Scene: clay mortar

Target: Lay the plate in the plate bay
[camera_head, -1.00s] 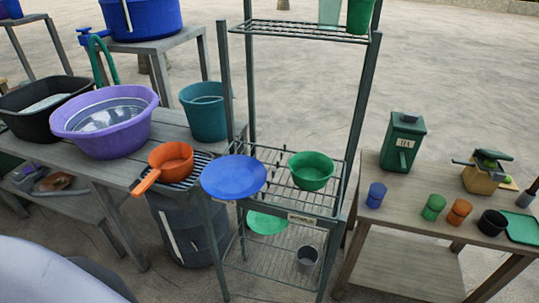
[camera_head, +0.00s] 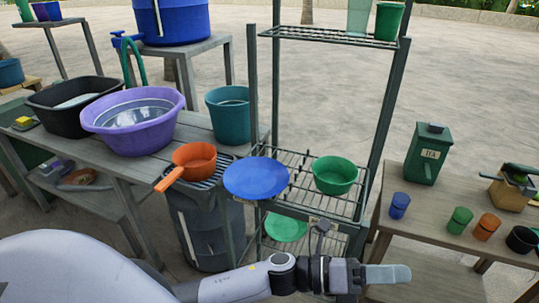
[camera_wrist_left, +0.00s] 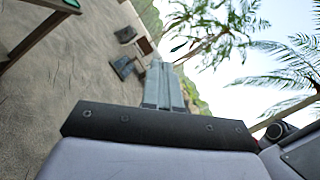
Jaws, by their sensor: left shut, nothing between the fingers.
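A flat blue plate (camera_head: 256,178) is at the left front of the wire rack's middle shelf (camera_head: 299,208), overlapping its left edge in the head view. A green bowl (camera_head: 335,175) stands right of it on this shelf. A green plate (camera_head: 286,228) shows lower in the rack. A small label (camera_head: 326,220) is on the shelf front; its text is unreadable, and I cannot tell which part is the plate bay. My left gripper (camera_head: 402,273) is shut and empty, low in front of the rack and apart from the plates. Its fingers also show in the left wrist view (camera_wrist_left: 164,75).
An orange pan (camera_head: 194,160) is on a dark slatted surface left of the blue plate. A purple basin (camera_head: 132,140) and teal bucket (camera_head: 228,112) stand on the left table. The right table holds a green box (camera_head: 427,153) and several cups (camera_head: 459,220).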

